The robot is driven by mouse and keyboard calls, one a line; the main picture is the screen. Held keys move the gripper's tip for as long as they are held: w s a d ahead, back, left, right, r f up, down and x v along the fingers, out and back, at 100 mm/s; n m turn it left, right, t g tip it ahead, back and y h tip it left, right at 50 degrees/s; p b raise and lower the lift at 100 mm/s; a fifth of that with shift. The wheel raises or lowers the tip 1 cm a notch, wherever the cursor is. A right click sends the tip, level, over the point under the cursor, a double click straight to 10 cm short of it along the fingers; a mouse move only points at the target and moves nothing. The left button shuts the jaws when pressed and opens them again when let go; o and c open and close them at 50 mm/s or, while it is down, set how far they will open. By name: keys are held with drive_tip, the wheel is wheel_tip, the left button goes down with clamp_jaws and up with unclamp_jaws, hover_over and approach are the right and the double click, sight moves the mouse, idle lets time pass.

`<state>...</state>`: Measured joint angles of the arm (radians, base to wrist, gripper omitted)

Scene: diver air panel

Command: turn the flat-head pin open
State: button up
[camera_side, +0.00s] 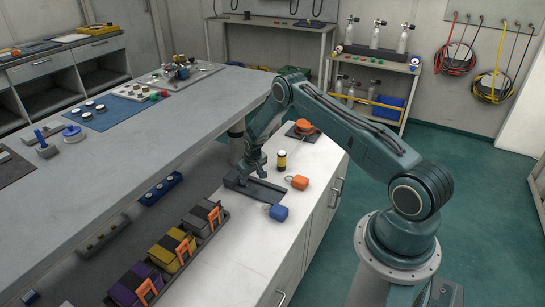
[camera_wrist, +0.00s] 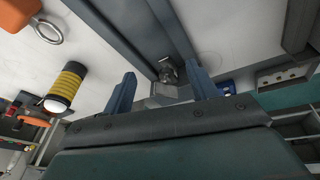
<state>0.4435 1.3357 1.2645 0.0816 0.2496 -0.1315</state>
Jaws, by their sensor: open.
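A small grey metal fitting (camera_wrist: 167,72) shows between my fingers in the wrist view, at a dark channel-like bracket (camera_wrist: 135,35). It may be the flat-head pin, but its head and its turn position are not clear. In the side view the dark bracket (camera_side: 265,191) lies on the white counter, and the pin cannot be made out there. My gripper (camera_wrist: 162,88) is open, with one finger on each side of the fitting in the picture. I cannot tell whether they touch it. In the side view my gripper (camera_side: 241,179) is low over the bracket's left end.
The grey bench (camera_side: 130,150) edge is close on the left. The counter's front right is clear.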

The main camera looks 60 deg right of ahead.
drive_tip(key=s+a+f+m+h, duration=0.1)
drive_tip(key=s+f+m+h, duration=0.1)
drive_tip(key=m, duration=0.1)
drive_tip(key=shift+s+a+h, duration=0.15)
drive_tip(key=shift+a+h, duration=0.2)
drive_tip(key=shift+h, duration=0.05)
drive_tip(key=shift+s+a+m+h, duration=0.4)
drive_tip(key=shift+s+m+h, duration=0.15)
drive_tip(key=shift+m+h, duration=0.4)
drive_tip(key=shift+s+a+r+m+t+h, duration=0.3)
drive_tip(key=shift+a+r+m+t+h, duration=0.15)
drive_tip(key=shift+h, duration=0.2)
drive_tip(key=shift+s+a+r+m+t+h, duration=0.25)
drive_tip(key=shift+a+r+m+t+h, duration=0.15)
drive_tip(key=shift+h, duration=0.2)
drive_tip(key=a+r+t+h, duration=0.1)
drive_tip(key=a+r+t, duration=0.3)
drive_tip(key=a, duration=0.1)
drive_tip(key=shift+w+r, duration=0.25)
drive_tip(key=shift+w, duration=0.05)
drive_tip(key=shift+d, duration=0.1)
drive_tip(key=shift+x, duration=6.8)
